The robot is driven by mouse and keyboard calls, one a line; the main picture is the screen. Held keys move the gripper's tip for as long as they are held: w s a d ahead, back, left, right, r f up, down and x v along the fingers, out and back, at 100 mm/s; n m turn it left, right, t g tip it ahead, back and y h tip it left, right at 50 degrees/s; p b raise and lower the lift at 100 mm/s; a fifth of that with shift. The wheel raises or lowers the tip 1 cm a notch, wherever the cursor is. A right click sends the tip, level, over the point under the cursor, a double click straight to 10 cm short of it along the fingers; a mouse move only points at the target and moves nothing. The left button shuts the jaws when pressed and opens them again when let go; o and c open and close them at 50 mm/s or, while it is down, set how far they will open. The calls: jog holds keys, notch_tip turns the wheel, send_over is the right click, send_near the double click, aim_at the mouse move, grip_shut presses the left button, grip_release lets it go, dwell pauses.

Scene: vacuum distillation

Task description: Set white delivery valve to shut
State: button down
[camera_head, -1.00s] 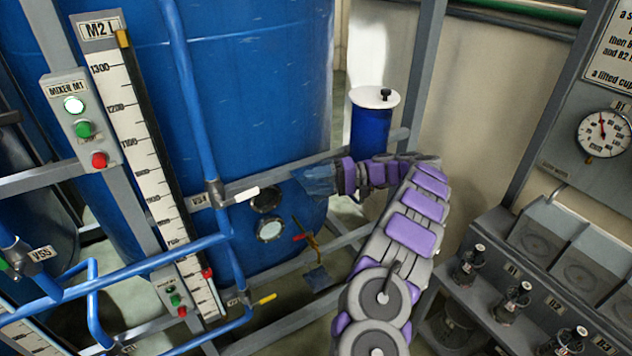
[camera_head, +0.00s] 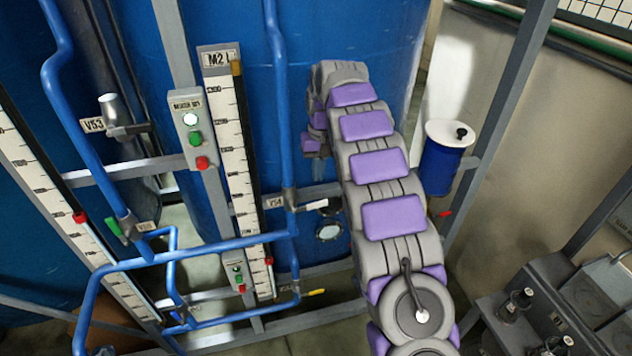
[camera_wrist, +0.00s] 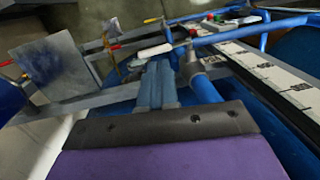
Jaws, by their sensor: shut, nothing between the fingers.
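The white valve handle (camera_head: 317,204) sits by the tag V54 on a vertical blue pipe (camera_head: 285,120). It points right, across the pipe, and my arm is close to its right end. In the wrist view the white handle (camera_wrist: 151,52) lies just beyond the fingertips of my gripper (camera_wrist: 158,66). The two blue-grey fingers are together and hold nothing. I cannot tell whether they touch the handle.
Yellow (camera_head: 313,292), red (camera_head: 445,213) and green (camera_head: 116,228) handles are nearby. Level scale M2 (camera_head: 236,150) and a button box (camera_head: 195,135) stand left of the pipe. A grey rail (camera_head: 320,190) crosses behind the handle. A blue drum with a white lid (camera_head: 450,134) stands right.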

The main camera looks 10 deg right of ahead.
notch_tip(320, 180, up, 4)
jog(key=w+a+h+p, duration=0.1)
jog(key=a+h, duration=0.1)
jog(key=p, duration=0.1)
send_near(318, 202)
jog(key=shift+t, duration=0.4)
jog(key=f, duration=0.7)
jog(key=shift+s+d, duration=0.15)
jog(key=shift+s, duration=0.25)
